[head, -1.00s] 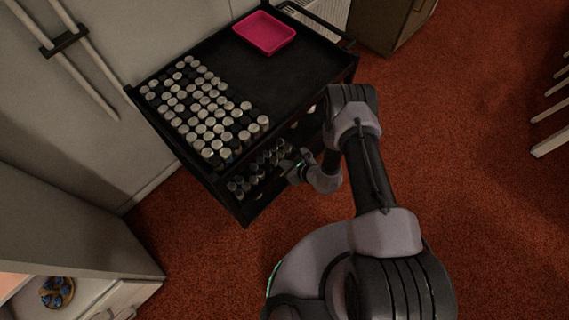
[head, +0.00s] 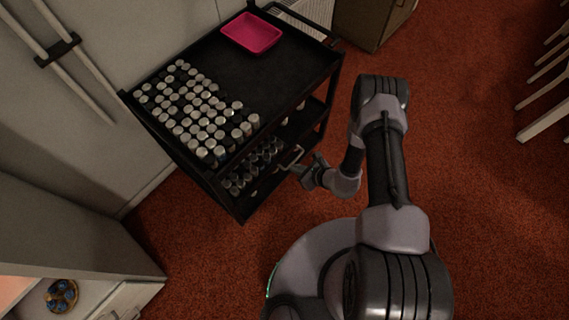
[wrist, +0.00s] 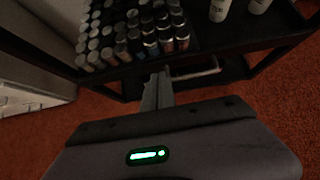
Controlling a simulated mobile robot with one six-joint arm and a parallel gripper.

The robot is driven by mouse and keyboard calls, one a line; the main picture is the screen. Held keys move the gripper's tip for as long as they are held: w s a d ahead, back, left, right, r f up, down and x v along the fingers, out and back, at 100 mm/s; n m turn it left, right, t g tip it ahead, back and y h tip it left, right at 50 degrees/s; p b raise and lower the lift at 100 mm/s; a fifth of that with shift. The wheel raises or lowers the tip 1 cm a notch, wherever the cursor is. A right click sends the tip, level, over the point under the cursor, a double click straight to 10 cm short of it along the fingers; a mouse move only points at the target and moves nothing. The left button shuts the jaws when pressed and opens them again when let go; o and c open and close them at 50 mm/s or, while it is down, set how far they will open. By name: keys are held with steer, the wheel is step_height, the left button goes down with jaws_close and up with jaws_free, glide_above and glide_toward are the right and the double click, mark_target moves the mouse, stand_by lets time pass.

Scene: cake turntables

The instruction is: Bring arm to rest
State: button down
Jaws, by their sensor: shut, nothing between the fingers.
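My arm is folded in front of the black cart in the head view. My gripper (head: 291,168) is near the cart's right side, by the lower shelf, and looks empty. In the wrist view the fingers of my gripper (wrist: 158,82) are together with nothing between them, pointing toward the cart.
The black cart (head: 285,75) carries many capped bottles (head: 195,115) and a pink tray (head: 252,33) on top. More bottles (head: 252,165) stand on its lower shelf. White cabinets are at the left. Red carpet (head: 460,160) is free at the right. White chair legs (head: 545,122) stand far right.

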steer(key=w+a+r+n+g+y, duration=0.15)
steer(key=r+n, duration=0.45)
steer(key=r, duration=1.3)
steer(key=w+a+r+n+g+y, duration=0.1)
steer(key=a+r+n+g+y, duration=0.3)
steer(key=r, duration=1.4)
steer(key=s+d+r+n+t+h, duration=0.1)
steer(key=s+d+r+n+h, duration=0.1)
steer(key=s+r+n+h, duration=0.55)
steer(key=s+d+r+n+t+h, duration=0.3)
steer(key=s+d+r+n+t, duration=0.1)
steer(key=s+d+r, duration=0.6)
steer(key=shift+s+r, duration=0.95)
steer(key=shift+s, duration=0.25)
